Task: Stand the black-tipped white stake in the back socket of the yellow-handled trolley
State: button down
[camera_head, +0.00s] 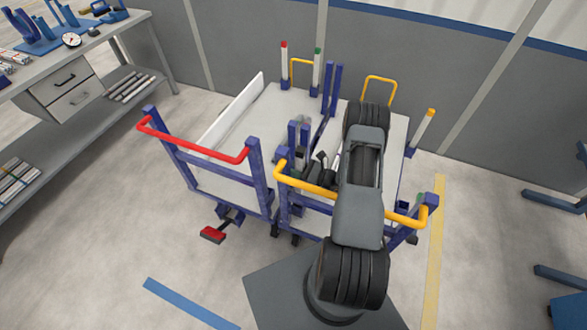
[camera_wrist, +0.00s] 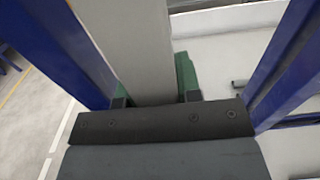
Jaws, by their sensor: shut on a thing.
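My gripper (camera_wrist: 153,96) is shut on a pale grey-white stake (camera_wrist: 138,48), with green finger pads on both its sides. Blue posts stand to the left and right of the stake in the wrist view. The stake's tip and lower end are out of that view. In the head view my gripper (camera_head: 316,170) is low between the two trolleys, close to short blue posts (camera_head: 293,136); the held stake is mostly hidden there. The yellow-handled trolley (camera_head: 397,152) stands at the right, its near yellow handle (camera_head: 305,183) partly behind my arm. Its back socket cannot be made out.
A red-handled trolley (camera_head: 222,165) stands close on the left. A red-tipped stake (camera_head: 284,66) and a green-tipped stake (camera_head: 317,68) stand at the back; a yellow-tipped stake (camera_head: 423,128) leans at the right. A workbench (camera_head: 98,48) is at the far left.

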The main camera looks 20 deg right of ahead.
notch_tip(320, 180, down, 10)
jog(key=b, duration=0.8)
jog(key=shift+r, duration=0.15)
jog(key=c, duration=0.7)
grip_release()
jog(key=shift+c, duration=0.2)
jog(key=b+v, duration=0.2)
jog(key=v, duration=1.1)
jog(key=shift+s+d, duration=0.25)
jog(key=shift+s, duration=0.1)
